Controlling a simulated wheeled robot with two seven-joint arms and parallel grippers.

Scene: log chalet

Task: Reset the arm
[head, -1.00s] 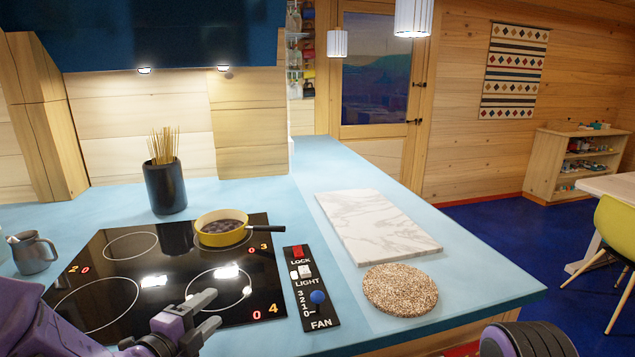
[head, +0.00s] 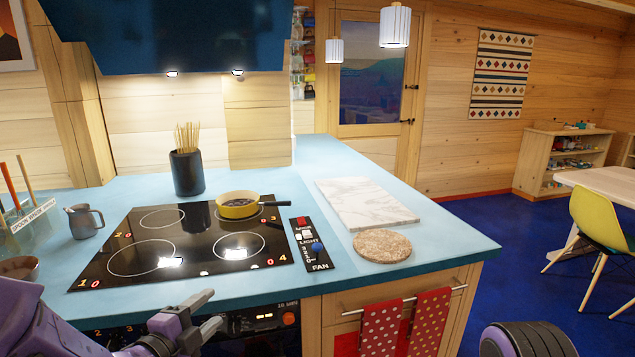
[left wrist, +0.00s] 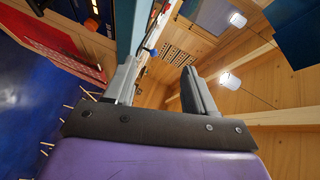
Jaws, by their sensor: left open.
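My left gripper (head: 207,313) is in the lower left of the head view, in front of the counter's front edge. It is open and empty. In the left wrist view its two fingers (left wrist: 157,85) stand apart with nothing between them. My left arm is purple and comes in from the lower left. A dark, rounded part of my own body shows at the lower right of the head view. My right gripper is not in view.
The blue counter (head: 330,262) holds a cooktop (head: 125,235) with a yellow pan (head: 237,206), a control panel (head: 310,245), a marble board (head: 365,203) and a round mat (head: 382,246). Red towels (head: 430,320) hang from the front rail.

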